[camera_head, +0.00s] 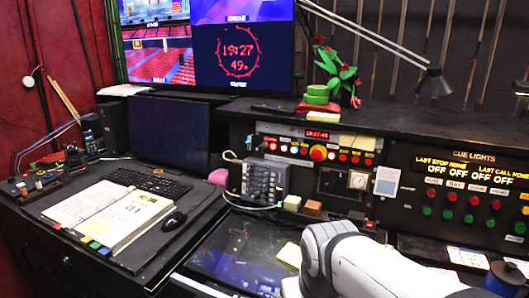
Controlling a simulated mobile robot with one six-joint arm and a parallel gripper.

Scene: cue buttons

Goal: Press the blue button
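The cue lights panel (458,190) at the right has a row of red buttons (473,201) above a row of green buttons (447,214). Left of it, the middle control panel (318,146) has a large red-orange button (318,153) with several small lit red and white buttons around it. My white arm reaches in from the bottom right, in front of the desk and below the panels. It hides part of the desk and lower console.
An open binder (110,215), keyboard (148,183) and mouse (174,221) lie on the left desk. A dark screen (240,255) lies flat left of my arm. A desk lamp (434,84) overhangs the console.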

